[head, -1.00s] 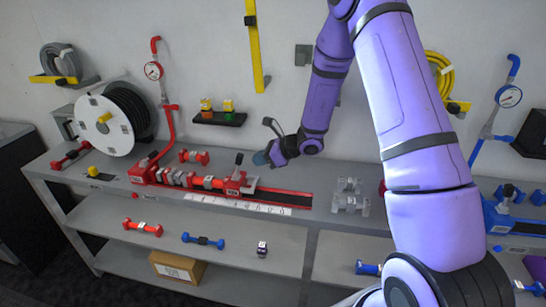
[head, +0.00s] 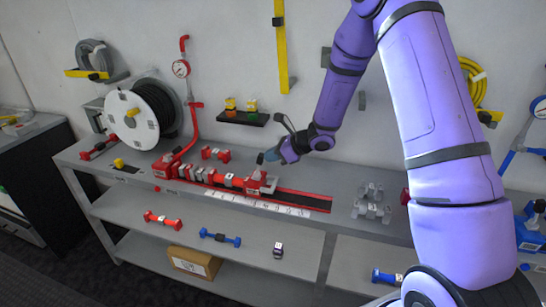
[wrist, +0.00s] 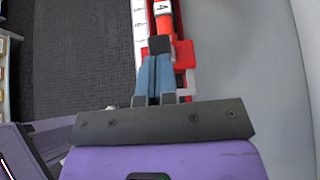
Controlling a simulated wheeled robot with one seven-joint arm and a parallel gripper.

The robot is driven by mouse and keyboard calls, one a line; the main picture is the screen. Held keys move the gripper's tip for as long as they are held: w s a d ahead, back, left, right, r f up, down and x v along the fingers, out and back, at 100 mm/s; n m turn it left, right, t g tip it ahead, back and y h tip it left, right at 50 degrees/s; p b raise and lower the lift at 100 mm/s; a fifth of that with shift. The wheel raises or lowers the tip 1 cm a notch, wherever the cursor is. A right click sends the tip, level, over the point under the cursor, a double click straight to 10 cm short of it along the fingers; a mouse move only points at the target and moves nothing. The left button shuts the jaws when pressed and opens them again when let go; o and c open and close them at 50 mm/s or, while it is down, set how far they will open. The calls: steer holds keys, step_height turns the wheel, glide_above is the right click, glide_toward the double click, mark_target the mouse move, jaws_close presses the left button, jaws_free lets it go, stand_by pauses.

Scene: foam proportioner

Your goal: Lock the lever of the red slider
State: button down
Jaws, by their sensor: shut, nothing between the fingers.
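The red slider (head: 261,184) sits at the right end of a row of red fittings on the red rail. Its lever, with a dark knob (head: 260,158), stands up above it. My gripper (head: 272,155) is shut and empty, with its blue fingers just right of the knob in the head view. In the wrist view the closed fingers (wrist: 154,78) point at the dark knob (wrist: 160,44), with red and light parts of the slider (wrist: 184,55) beside it. I cannot tell whether the fingertips touch the knob.
The dark rail track (head: 305,201) runs free to the right of the slider, with a numbered scale (head: 270,206) in front. Clear fittings (head: 372,205) stand further right on the bench. A hose reel (head: 135,117) and a red pipe (head: 194,130) stand at left.

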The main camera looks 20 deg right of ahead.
steer(key=shift+w+a+r+g+h, duration=0.2)
steer(key=shift+g+h, duration=0.1)
steer(key=shift+w+a+r+g+h, duration=0.2)
steer(key=shift+w+a+g+h, duration=0.1)
steer(key=shift+a+h, duration=0.15)
steer(key=shift+w+a+r+g+h, duration=0.2)
steer(key=shift+w+a+g+h, duration=0.1)
steer(key=shift+a+h, duration=0.1)
steer(key=w+a+f+g+h, duration=0.2)
steer(key=w+a+g+h, duration=0.3)
steer(key=a+h, duration=0.2)
steer(key=shift+w+a+g+h, duration=0.3)
steer(key=shift+a+g+h, duration=0.05)
steer(key=shift+g+h, duration=0.1)
stand_by(0.4)
steer(key=shift+r, duration=0.1)
